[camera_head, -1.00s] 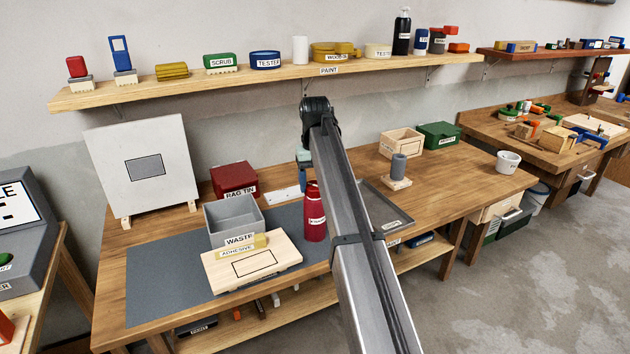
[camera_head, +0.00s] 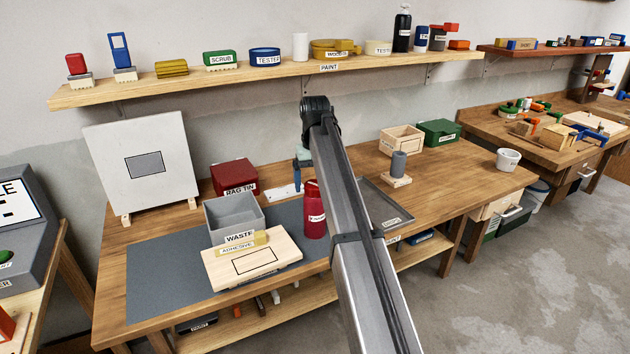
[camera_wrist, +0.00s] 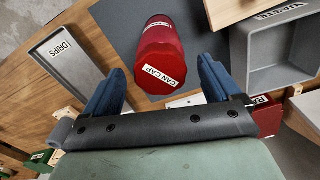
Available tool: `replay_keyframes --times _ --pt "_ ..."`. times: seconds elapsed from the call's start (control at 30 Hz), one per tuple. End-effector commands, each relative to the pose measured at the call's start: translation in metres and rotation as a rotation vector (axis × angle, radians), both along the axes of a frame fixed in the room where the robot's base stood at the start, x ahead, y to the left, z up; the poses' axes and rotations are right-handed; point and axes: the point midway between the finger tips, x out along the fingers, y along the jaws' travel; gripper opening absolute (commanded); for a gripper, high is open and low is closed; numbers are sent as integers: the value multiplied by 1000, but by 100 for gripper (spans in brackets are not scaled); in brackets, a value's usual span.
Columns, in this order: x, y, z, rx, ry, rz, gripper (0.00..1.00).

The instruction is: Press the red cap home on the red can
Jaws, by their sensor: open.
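The red can (camera_head: 314,222) stands upright on the bench, partly hidden by my arm in the head view. In the wrist view the red can (camera_wrist: 161,27) has the red cap (camera_wrist: 160,70), labelled CAN CAP, at its near end. The cap sits on the can's top; I cannot tell whether a gap is left under it. My gripper (camera_wrist: 164,62) is open, with its blue fingers apart on either side of the cap and nothing held. In the head view my gripper (camera_head: 302,168) is mostly hidden by my arm, just behind the can.
The red RAG TIN (camera_head: 234,176) is behind the bin. The grey DRIPS tray (camera_head: 385,203) lies to the right. The dark mat (camera_head: 165,275) has clear room at the left.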

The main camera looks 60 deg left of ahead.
Motion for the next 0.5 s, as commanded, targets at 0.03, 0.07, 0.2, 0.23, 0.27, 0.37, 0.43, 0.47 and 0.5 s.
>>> replay_keyframes --times 0.03,0.07,0.2,0.23,0.27,0.37,0.43,0.47,0.5 --pt "0 0 0 0 0 0 91" --pt "0 0 0 0 0 0 91" --pt "0 0 2 0 0 0 91" --pt "0 0 4 1 0 0 91" --pt "0 1 6 1 0 0 91" --pt "0 1 17 2 0 0 91" --pt "0 1 28 1 0 0 91" --pt "0 1 33 2 0 0 91" --pt "1 2 41 2 0 0 91"
